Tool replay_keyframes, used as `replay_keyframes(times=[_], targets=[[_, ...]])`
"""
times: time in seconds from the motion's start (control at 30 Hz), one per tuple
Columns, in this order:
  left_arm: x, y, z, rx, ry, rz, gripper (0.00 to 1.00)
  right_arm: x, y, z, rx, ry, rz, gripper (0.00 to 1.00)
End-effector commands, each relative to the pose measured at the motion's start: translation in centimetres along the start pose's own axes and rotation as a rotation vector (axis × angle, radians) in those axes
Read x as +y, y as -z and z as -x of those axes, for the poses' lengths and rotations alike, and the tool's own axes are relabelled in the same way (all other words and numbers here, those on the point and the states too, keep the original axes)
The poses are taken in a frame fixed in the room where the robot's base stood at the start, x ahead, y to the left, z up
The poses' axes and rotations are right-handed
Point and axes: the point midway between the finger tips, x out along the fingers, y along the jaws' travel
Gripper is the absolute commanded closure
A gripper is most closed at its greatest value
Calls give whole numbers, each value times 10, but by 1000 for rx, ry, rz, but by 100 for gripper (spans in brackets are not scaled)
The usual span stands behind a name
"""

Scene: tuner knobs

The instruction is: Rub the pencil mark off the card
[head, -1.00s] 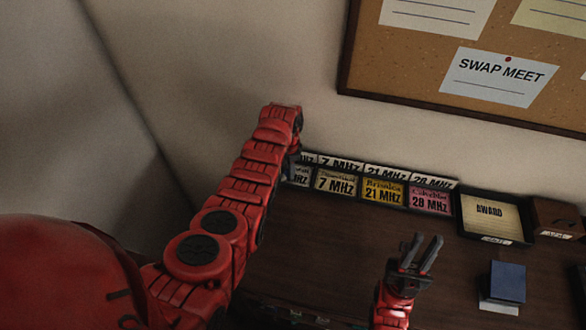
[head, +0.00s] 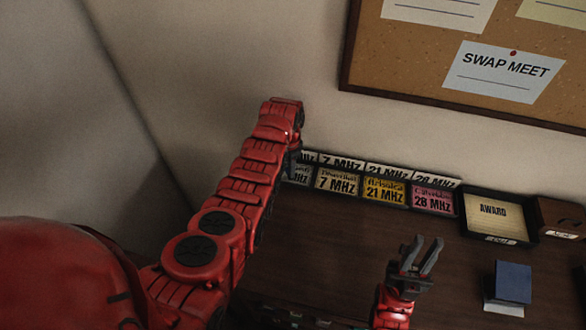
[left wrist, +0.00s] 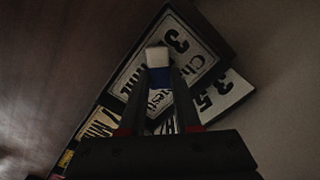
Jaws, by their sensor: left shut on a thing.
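My left gripper (left wrist: 159,82) is shut on an eraser with a white end (left wrist: 157,57) and a blue sleeve (left wrist: 160,78). In the left wrist view the eraser is in front of a pale card (left wrist: 198,65) with large dark print, partly covering it. I cannot tell whether it touches the card. No pencil mark can be made out in the dim picture. In the head view my left arm hides the eraser and most of the left gripper. My right gripper (head: 427,245) is open and empty above the desk.
A row of slots along the wall holds cards: 7 MHz (head: 337,183), yellow 21 MHz (head: 384,191) and pink 28 MHz (head: 433,200). An AWARD card (head: 490,212) in a tray, a brown box (head: 560,217) and a blue block (head: 513,281) are at right.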

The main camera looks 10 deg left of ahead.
Motion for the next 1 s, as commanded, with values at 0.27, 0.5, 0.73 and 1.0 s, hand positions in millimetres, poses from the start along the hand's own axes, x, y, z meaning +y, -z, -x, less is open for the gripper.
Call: replay_keyframes(times=[0.27,0.5,0.73,1.0], targets=[[20,13,-2,-1,-3,-5,100,0,0,-2,0,0,0,75],[24,16,-1,0,-2,-2,100,0,0,0,0,0,0,75],[9,4,-1,0,-1,1,100,0,-1,5,0,0,0,75],[2,-2,1,0,-2,-2,100,0,-1,6,0,0,0,75]])
